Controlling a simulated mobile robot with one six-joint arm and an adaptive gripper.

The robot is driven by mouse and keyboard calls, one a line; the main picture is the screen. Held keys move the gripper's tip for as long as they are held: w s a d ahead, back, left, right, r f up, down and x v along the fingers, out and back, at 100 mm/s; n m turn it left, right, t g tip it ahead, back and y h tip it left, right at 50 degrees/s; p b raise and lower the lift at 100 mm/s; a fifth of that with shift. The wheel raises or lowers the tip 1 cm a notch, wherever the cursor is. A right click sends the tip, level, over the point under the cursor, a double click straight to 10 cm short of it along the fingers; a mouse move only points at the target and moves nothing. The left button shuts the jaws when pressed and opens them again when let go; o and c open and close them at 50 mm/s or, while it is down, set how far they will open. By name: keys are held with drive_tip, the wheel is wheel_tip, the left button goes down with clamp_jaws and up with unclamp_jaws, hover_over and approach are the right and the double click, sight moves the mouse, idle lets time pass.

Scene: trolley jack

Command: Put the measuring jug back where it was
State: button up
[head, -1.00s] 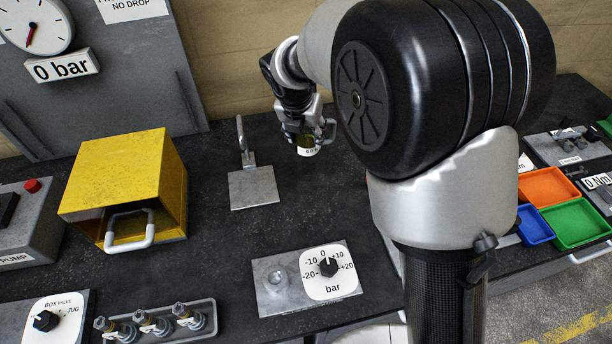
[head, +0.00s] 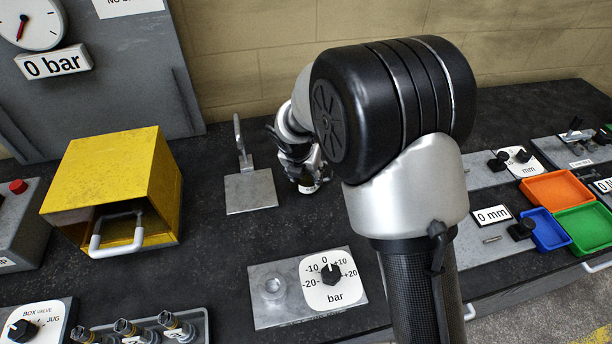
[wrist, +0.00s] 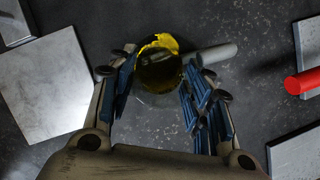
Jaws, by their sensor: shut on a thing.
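The measuring jug (wrist: 158,68) is between the fingers of my gripper (wrist: 158,92) in the wrist view. It holds a dark yellow liquid, and its pale handle (wrist: 212,55) points to the right. My gripper is shut on it. In the head view, my gripper (head: 306,172) and a small part of the jug (head: 312,187) show just right of the grey plate with an upright bracket (head: 250,193). My arm hides part of them. I cannot tell whether the jug touches the bench.
The same plate lies left in the wrist view (wrist: 45,90). A red handle (wrist: 304,82) is at the right. The yellow box (head: 120,185) stands left, the bar dial plate (head: 305,288) in front, and colored trays (head: 555,190) at right. Dark bench around the jug is bare.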

drive_tip(key=shift+r, duration=0.1)
drive_tip(key=o, duration=1.2)
drive_tip(key=shift+o, duration=0.2)
